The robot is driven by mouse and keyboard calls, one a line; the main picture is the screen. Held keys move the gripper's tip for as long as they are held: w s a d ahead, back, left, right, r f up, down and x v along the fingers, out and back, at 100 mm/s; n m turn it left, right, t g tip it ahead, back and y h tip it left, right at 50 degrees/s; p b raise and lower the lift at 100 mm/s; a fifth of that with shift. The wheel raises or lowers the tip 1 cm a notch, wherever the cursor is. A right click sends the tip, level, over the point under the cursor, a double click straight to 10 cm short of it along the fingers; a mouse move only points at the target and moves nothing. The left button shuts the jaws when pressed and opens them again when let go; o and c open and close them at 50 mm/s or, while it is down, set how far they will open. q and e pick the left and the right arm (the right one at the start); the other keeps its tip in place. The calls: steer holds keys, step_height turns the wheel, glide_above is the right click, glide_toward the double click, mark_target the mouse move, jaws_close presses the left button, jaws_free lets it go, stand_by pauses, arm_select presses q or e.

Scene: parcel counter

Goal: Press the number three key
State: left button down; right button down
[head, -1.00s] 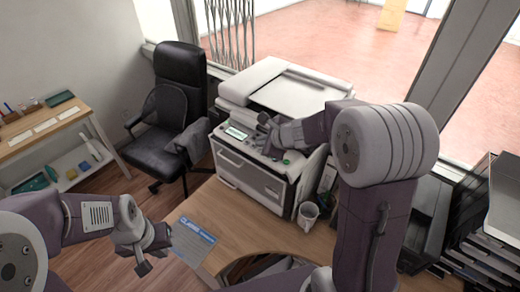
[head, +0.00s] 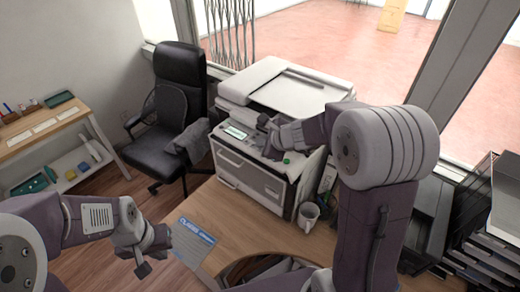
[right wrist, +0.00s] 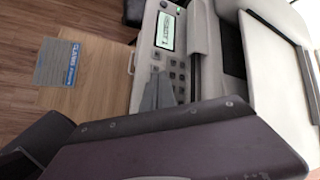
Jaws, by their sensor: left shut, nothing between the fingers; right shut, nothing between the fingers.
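The white printer (head: 262,185) stands on the wooden counter, with a small lit screen (head: 235,132) and a control panel on its front top. In the right wrist view, the grey keypad (right wrist: 175,74) lies beside the lit screen (right wrist: 167,32). My right gripper (right wrist: 152,95) is shut and empty, with its fingertips over the near end of the keypad, hiding some keys. The digits are too small to read, and I cannot tell whether it touches a key. My left gripper (head: 143,269) is shut and empty, left of the counter.
A green button (head: 287,161) sits on the panel right of my right gripper. A white mug (head: 308,214) stands by the printer's right side. A blue-grey card (head: 193,243) lies at the counter's left edge. Black trays (head: 470,225) stand at the right. A black chair (head: 180,110) is behind.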

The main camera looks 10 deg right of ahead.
steer(key=shift+f, duration=0.2)
stand_by(0.3)
steer(key=shift+r+p, duration=0.35)
steer(key=shift+r, duration=0.3)
step_height(320, 180, up, 6)
steer(key=p, duration=0.5)
steer(key=shift+p, duration=0.3)
